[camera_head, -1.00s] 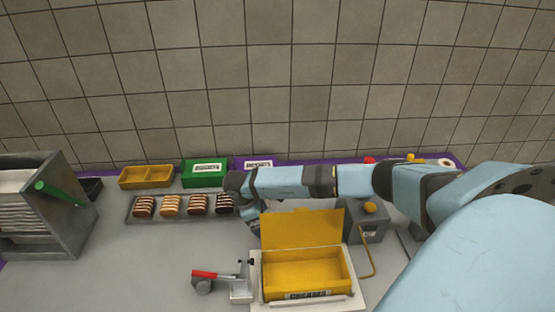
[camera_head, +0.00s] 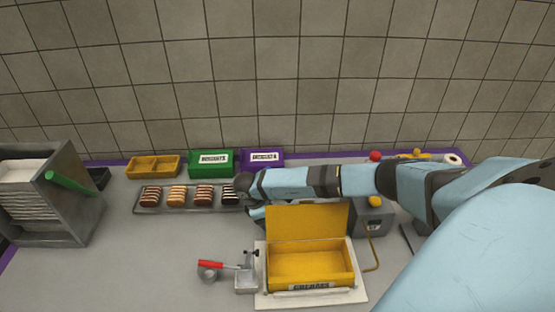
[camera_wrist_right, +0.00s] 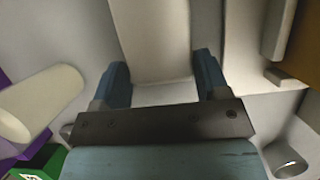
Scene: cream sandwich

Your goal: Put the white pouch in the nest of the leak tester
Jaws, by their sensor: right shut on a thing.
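My right gripper (camera_wrist_right: 162,72) has a pale, flat, white to cream thing between its two blue fingers, most likely the white pouch (camera_wrist_right: 150,40). In the head view my right arm crosses from the right, and its gripper (camera_head: 256,213) is low behind the yellow box; the pouch is hidden there. A grey box with a yellow knob (camera_head: 374,222) and a yellow tube stands right of the yellow open-lidded box (camera_head: 312,268), labelled CREAMS, on a white base. I cannot tell which is the leak tester, nor see its nest. My left gripper is not in view.
A tray (camera_head: 146,209) of striped biscuits lies left of my gripper, with green (camera_head: 210,170) and purple (camera_head: 263,168) boxes behind it. A red-handled metal tool (camera_head: 211,271) lies in front. A grey rack (camera_head: 72,195) stands at left. The left front table is clear.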

